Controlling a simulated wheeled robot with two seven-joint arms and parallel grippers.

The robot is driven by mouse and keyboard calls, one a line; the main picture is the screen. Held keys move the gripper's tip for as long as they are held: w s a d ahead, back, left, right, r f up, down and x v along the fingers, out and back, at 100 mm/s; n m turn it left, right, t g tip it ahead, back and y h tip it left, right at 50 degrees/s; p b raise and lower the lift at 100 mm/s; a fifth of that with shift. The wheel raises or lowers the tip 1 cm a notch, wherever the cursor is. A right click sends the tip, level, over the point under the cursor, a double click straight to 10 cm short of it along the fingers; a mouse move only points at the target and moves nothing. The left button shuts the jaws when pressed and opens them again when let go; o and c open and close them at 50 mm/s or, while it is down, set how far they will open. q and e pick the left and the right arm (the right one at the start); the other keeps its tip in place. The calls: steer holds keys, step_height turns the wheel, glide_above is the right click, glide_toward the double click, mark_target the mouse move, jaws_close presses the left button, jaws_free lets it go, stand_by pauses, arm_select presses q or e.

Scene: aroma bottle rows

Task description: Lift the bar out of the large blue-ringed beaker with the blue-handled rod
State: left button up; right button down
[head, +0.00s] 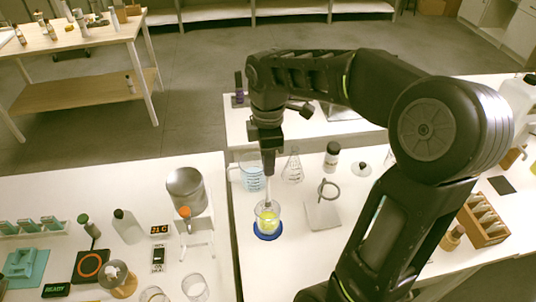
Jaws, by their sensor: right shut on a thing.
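My right gripper (268,158) points down above the bench, shut on the upper end of a thin pale rod (268,187). The rod hangs upright, its lower end inside a clear beaker (267,212) with yellow-green liquid. The gripper hides the rod's handle, so its colour does not show. The beaker stands on a round blue base or ring (267,236). No bar can be made out in the liquid. A larger clear beaker with blue markings (246,175) stands just behind and left, partly behind the gripper. My left gripper is out of view.
A ring stand (324,205) and a conical flask (293,167) stand close on the right. A dark-capped bottle (332,156) is behind them. Bench in front of the blue base is clear.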

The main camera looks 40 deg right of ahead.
steer(key=shift+f, duration=0.9)
step_height(320, 180, down, 5)
steer(key=b, duration=0.4)
steer(key=shift+f+b, duration=0.2)
steer(key=shift+b, duration=0.2)
steer(key=shift+f+b, duration=0.8)
steer(key=shift+f, duration=0.3)
steer(key=shift+r, duration=0.15)
steer(key=shift+r+p, duration=3.45)
steer(key=shift+r, duration=3.3)
